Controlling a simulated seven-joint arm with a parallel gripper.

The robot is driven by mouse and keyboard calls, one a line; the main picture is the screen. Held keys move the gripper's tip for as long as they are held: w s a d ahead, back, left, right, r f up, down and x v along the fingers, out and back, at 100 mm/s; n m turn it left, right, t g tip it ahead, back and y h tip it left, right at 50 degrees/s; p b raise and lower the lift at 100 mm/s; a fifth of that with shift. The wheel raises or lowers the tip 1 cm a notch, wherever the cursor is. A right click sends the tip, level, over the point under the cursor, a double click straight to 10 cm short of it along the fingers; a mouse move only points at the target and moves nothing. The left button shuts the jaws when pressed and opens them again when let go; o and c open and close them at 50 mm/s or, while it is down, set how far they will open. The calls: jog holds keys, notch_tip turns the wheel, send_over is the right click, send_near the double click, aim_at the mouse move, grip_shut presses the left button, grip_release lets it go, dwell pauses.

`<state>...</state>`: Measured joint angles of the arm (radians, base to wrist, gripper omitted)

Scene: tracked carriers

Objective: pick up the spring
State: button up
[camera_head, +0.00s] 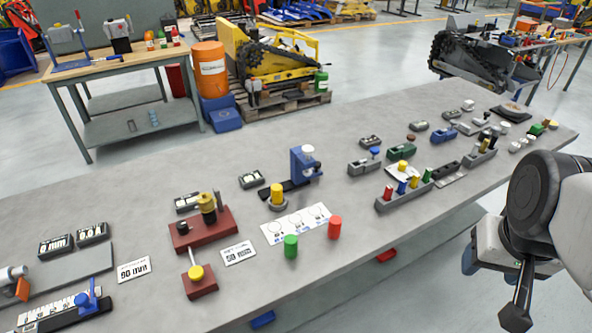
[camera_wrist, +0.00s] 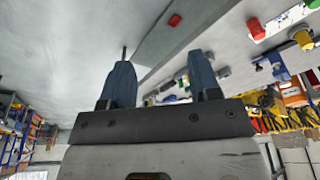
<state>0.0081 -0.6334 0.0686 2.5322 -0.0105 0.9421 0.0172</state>
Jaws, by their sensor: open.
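I cannot make out a spring for certain in either view; the small parts on the long grey bench (camera_head: 330,260) are too small to tell. My gripper (camera_wrist: 162,80) is open and empty in the wrist view, its two dark blue fingers wide apart. In the head view, my gripper hangs at the lower right, off the bench's near edge, apart from all the parts. Its fingertips are partly hidden by the arm there.
Red (camera_head: 335,228) and green (camera_head: 291,246) cylinders stand near the front edge. A grey rack (camera_head: 405,196) holds several coloured pegs. A dark red fixture (camera_head: 204,231) stands left of centre, and a blue stand (camera_head: 304,163) at mid-bench.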

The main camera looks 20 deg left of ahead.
dwell(0.4)
jog(key=shift+o, duration=0.7)
jog(key=m+g+y, duration=0.2)
jog(key=m+y, duration=1)
jog(key=m, duration=0.3)
send_near(277, 197)
jog(key=s+d+r, duration=0.3)
jog(key=s+r, duration=0.1)
jog(key=r, duration=0.2)
jog(key=w+a+f+m, duration=0.1)
jog(key=a+f, duration=0.1)
jog(key=w+a+f+m+t+y, duration=0.1)
jog(key=w+a+f+m, duration=0.2)
jog(key=w+a+f, duration=0.1)
jog(key=a, duration=0.1)
jog(key=shift+f+m+t+y, duration=0.3)
jog(key=shift+m+t, duration=0.1)
